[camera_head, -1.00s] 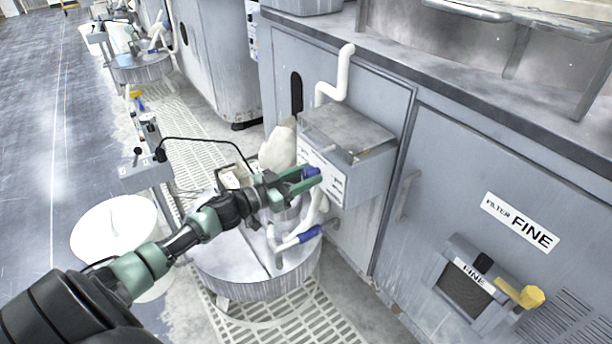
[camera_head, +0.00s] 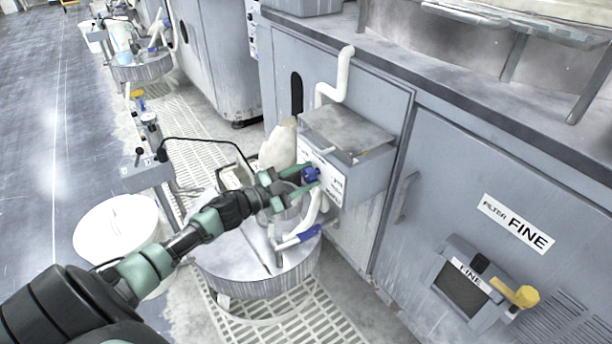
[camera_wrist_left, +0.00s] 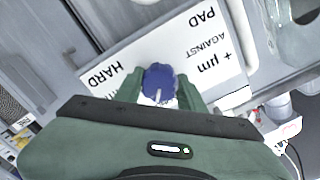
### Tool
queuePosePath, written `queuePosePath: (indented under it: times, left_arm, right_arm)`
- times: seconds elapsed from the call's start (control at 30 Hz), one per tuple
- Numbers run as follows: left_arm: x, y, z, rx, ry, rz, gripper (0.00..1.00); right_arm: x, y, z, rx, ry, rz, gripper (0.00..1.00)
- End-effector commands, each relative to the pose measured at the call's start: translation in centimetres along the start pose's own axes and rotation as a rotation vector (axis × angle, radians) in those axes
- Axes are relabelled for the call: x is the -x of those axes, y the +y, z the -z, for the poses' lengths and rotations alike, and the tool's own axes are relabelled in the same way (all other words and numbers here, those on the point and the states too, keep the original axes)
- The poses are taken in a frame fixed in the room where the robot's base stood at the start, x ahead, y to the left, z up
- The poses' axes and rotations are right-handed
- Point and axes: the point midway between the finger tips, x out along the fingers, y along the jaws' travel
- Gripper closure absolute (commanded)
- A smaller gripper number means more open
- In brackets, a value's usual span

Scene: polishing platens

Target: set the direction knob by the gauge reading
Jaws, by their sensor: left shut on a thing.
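The direction knob (camera_head: 311,174) is blue and sits on the labelled front of a grey box (camera_head: 362,175) on the cabinet. In the left wrist view the blue knob (camera_wrist_left: 158,83) shows a white pointer line. My left gripper (camera_head: 308,180) is shut on it, with one green finger on each side (camera_wrist_left: 160,92). The white label plate (camera_wrist_left: 205,50) around it reads "HARD", "PAD", "AGAINST" and "+ µm", upside down in that view. Part of the plate is hidden by my gripper. I cannot make out a gauge reading. My right gripper is not in view.
A round platen (camera_head: 235,271) stands below my left arm, with a blue-handled white pipe (camera_head: 297,238) beside it. A white bucket (camera_head: 115,230) is at left.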

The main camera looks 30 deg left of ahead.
Motion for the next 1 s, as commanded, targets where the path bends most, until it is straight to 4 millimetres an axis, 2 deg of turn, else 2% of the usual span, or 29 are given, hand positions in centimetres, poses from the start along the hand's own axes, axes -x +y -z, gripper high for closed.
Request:
queuePosePath:
  times: [0.3,0.77,0.8,0.87,1.0]
  left_arm:
    - [-0.01,-0.03,-0.01,-0.100,0.000,0.001,1.00]
    - [-0.01,-0.01,0.00,-0.116,0.000,0.000,1.00]
    - [-0.01,-0.02,0.00,-0.116,0.000,0.000,0.55]
    - [-0.01,-0.02,0.00,-0.116,0.000,0.000,0.39]
    - [-0.01,-0.01,0.01,-0.115,0.000,0.000,0.39]
  right_arm:
    - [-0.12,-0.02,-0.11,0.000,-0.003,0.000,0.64]
    - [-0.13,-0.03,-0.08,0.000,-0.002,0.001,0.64]
    - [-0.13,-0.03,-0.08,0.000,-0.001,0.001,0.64]
    - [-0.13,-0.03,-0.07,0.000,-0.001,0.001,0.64]
    - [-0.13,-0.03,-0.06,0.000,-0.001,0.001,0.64]
